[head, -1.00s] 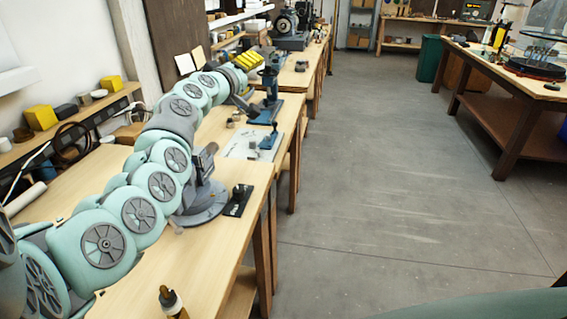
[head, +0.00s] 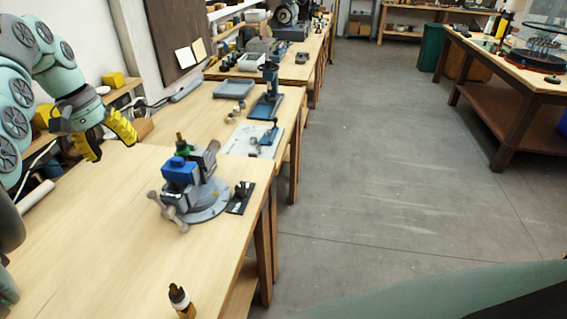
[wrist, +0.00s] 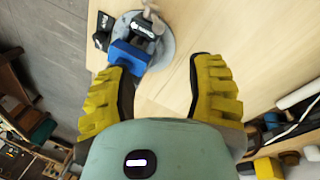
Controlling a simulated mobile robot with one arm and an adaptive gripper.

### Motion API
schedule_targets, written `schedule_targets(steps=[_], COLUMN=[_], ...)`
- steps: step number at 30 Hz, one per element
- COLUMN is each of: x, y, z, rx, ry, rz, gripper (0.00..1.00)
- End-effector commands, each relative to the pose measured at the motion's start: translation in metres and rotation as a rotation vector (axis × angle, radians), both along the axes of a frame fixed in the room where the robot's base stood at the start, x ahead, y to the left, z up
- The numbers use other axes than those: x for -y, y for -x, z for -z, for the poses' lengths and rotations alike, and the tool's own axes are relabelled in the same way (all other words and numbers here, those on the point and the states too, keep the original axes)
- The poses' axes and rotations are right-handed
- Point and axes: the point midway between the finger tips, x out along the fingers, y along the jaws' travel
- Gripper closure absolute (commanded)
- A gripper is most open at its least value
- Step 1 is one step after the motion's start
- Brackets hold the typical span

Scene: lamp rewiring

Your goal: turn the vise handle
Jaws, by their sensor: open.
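The vise (head: 205,199) stands on a round grey base near the right edge of the wooden bench. It has a blue block (head: 180,170) at its jaws, and a green-topped piece (head: 181,147) shows behind that. In the wrist view the open fingers (wrist: 158,66) point toward the vise, with the handle (wrist: 151,13) at the top edge.
A black plate with a knob (head: 241,196) lies just right of the vise. A small dark bottle (head: 180,300) stands at the near bench edge. A blue press (head: 268,95) and a grey tray (head: 233,89) are farther back. The bench left of the vise is clear.

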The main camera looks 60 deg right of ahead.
Motion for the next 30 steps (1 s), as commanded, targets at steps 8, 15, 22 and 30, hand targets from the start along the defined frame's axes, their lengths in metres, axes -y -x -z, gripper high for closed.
schedule_targets(steps=[8,15,22,30], x=[0.01,0.018,0.023,0.029], y=[0.006,0.011,0.016,0.019], z=[0.03,0.064,0.103,0.134], rx=[-0.004,-0.002,-0.003,0.0], ry=[0.007,0.007,-0.002,0.0], rz=[0.007,0.009,0.008,0.009], gripper=[0.46,0.46,0.46,0.46])
